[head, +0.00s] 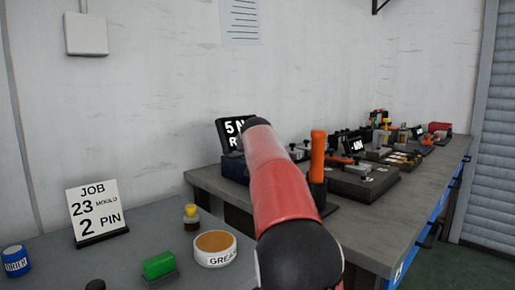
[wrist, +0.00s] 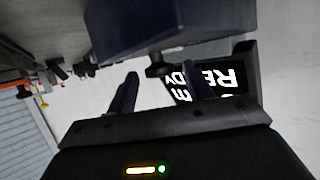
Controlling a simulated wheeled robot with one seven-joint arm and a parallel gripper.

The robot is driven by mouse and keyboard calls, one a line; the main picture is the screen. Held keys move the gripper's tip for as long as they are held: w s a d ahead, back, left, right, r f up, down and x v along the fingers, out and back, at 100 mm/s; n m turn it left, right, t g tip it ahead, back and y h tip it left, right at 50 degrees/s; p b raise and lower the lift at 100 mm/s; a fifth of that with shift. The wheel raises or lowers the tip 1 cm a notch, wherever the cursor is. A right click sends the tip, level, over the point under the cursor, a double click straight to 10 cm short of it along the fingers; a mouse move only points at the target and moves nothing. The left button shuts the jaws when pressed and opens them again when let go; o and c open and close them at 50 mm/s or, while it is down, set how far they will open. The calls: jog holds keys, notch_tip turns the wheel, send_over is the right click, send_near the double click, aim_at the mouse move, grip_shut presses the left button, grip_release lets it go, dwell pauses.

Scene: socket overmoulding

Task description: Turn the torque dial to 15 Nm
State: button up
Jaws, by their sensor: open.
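The torque unit is a dark blue box (wrist: 175,25) with a black display (wrist: 225,80) beside it. In the head view the display (head: 230,128) shows "5 N" and a letter R, the rest covered by my arm. A small black knob (wrist: 158,68), apparently the torque dial, sticks out from the box. My gripper (wrist: 161,84) is open, its two dark fingers on either side of the knob's line, the right one overlapping the display. Contact with the knob cannot be told. The head view hides gripper and knob.
An orange-handled tool (head: 318,150) stands close to the right of my arm on the grey bench (head: 390,215). Fixtures and a second display (head: 355,146) lie farther along. A nearer table holds a job card (head: 97,211), grease tub (head: 215,249) and green block (head: 158,265).

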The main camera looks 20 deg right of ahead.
jog(key=shift+c, duration=0.3)
jog(key=c, duration=0.9)
jog(key=shift+o, duration=0.2)
jog(key=shift+a, duration=0.15)
jog(key=shift+w+a+m+g+h, duration=0.15)
jog(key=shift+m+g+h, duration=0.25)
jog(key=shift+m+h, duration=0.25)
jog(key=shift+w+a+m+g+h, duration=0.1)
jog(key=shift+m+g+h, duration=0.7)
jog(key=shift+m+h, duration=0.25)
jog(key=m+g+h+p, duration=0.2)
jog(key=p, duration=0.1)
jog(key=shift+w+a+r+m, duration=0.1)
jog(key=shift+w+r+m, duration=0.1)
jog(key=shift+m, duration=0.1)
jog(key=shift+f+m+g+h+p, duration=0.1)
jog(key=shift+m+g+h+p, duration=0.2)
jog(key=shift+m+g+p, duration=0.45)
jog(key=shift+f, duration=0.15)
